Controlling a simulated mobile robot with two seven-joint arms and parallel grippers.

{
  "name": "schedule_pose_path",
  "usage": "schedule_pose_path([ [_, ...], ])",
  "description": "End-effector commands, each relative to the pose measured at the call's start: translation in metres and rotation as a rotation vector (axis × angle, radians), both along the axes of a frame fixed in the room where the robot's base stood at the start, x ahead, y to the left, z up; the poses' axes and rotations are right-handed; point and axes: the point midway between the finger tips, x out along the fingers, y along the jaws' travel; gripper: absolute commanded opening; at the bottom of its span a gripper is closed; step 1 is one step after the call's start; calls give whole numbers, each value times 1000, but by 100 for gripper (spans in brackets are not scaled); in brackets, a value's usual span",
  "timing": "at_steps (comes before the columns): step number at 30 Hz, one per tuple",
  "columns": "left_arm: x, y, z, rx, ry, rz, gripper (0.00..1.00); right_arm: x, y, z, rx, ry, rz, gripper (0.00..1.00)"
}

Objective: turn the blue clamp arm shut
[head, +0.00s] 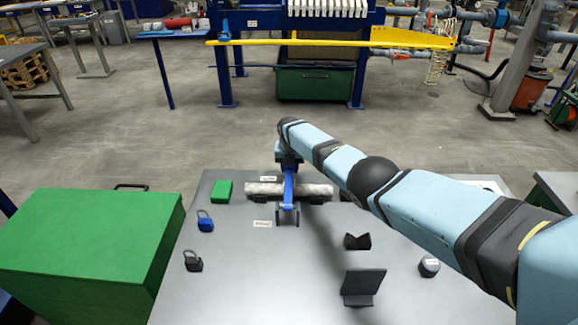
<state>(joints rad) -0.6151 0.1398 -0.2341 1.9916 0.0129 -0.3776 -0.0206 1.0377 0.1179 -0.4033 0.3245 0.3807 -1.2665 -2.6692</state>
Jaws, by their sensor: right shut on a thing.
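The blue clamp arm (288,190) crosses over a grey-white cylinder (262,188) that lies across the grey table. Its near end meets a dark forked part (288,215) in front of the cylinder. My right arm reaches in from the right. My right gripper (289,164) points down at the far end of the clamp arm and is shut on it. The fingertips are small and partly hidden by my wrist. My left gripper is not in view.
On the grey table (225,285) are a green block (221,191), a blue padlock (205,221), a black padlock (193,261), a black V-block (357,241), a black stand (363,286) and a round grey piece (429,266). A large green box (90,235) stands at left.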

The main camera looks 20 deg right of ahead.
Motion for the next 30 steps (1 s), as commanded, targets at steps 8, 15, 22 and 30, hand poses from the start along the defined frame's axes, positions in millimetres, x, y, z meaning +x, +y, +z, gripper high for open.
schedule_pose_path([
  [8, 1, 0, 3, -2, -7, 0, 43, -3, 1, -4, 3, 9, 0, 0],
  [15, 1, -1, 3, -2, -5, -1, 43, -2, 1, -3, 2, 7, 0, 60],
  [22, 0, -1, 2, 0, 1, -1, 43, -2, 1, 2, 2, 4, 0, 60],
  [30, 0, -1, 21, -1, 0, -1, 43, -4, 2, 44, 2, 1, 1, 60],
])
